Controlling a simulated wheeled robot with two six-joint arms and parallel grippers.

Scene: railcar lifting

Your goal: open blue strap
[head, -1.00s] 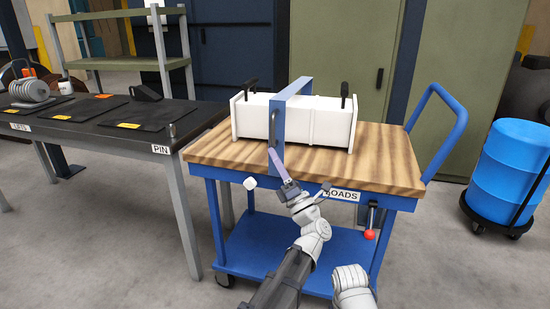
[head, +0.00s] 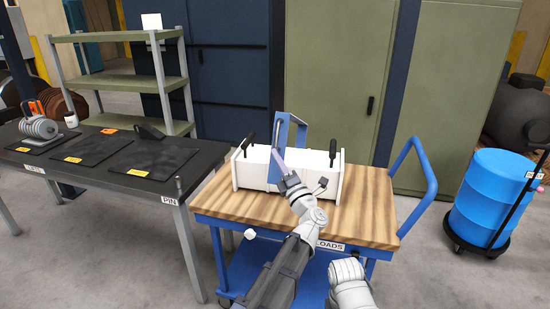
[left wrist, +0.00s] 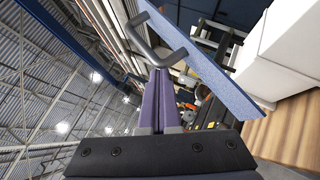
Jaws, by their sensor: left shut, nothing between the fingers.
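The blue strap (head: 283,128) is a flat blue frame at the middle of a long white box (head: 320,173); it stands tilted up above the box's top. Its far end is hidden. In the left wrist view the strap (left wrist: 215,72) is a slanting blue bar with a dark loop handle (left wrist: 140,35). My left gripper (head: 279,152) is in front of the strap, shut and empty. In the left wrist view its purple fingers (left wrist: 160,72) are together, tips close to the handle; I cannot tell whether they touch.
The box stands on a wood-topped blue cart (head: 372,205) with a push handle (head: 428,165) at right. A black table (head: 100,150) with mats is at left. A blue barrel (head: 490,195) stands at right. Black handles stick up from both box ends.

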